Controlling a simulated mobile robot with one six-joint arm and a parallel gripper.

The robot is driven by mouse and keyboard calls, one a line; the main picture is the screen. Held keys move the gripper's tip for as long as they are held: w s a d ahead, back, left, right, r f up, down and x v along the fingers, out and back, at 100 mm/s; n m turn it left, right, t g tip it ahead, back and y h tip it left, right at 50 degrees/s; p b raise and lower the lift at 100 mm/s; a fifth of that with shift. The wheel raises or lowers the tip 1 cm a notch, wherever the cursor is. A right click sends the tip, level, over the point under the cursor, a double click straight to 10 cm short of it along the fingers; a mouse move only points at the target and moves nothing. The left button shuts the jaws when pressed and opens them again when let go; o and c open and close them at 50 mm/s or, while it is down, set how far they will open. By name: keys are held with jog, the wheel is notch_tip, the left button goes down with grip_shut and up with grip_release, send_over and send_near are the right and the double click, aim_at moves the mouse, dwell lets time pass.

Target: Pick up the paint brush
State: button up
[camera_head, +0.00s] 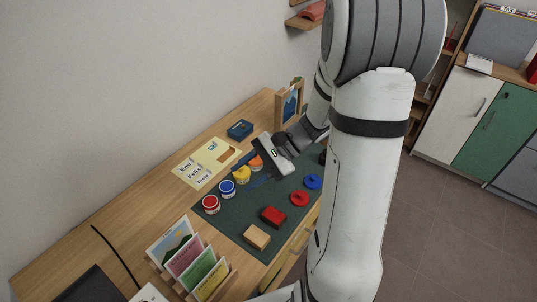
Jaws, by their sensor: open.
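My gripper (270,158) hangs over the far part of the dark green mat (236,222), just right of the paint jars. Its jaws are open, and I see nothing held in them. I cannot make out a paint brush for certain. A dim bluish patch (262,182) shows on the mat just below the gripper, but I cannot tell what it is. The gripper and my arm hide part of the mat behind them.
A red jar (211,204), blue jar (227,188), yellow jar (242,174) and orange jar (256,163) line the mat's left side. A red block (273,216), wooden block (256,236) and card rack (193,265) are nearer. A picture frame (289,104) stands behind.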

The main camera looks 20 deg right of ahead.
jog(key=w+d+f+m+t+h, duration=0.1)
jog(key=w+d+f+m+t, duration=0.5)
jog(key=d+f+m+t, duration=0.3)
jog(key=w+d+f+m+t+h, duration=0.2)
jog(key=w+d+f+m+t, duration=0.5)
jog(key=d+m, duration=0.25)
jog(key=w+a+p, duration=0.1)
jog(key=w+a+f+p, duration=0.1)
jog(key=w, duration=0.1)
jog(key=w+a, duration=0.1)
jog(key=w, duration=0.1)
jog(key=shift+a+f+p, duration=0.25)
jog(key=shift+a+p, duration=0.05)
jog(key=shift+p, duration=0.1)
grip_shut()
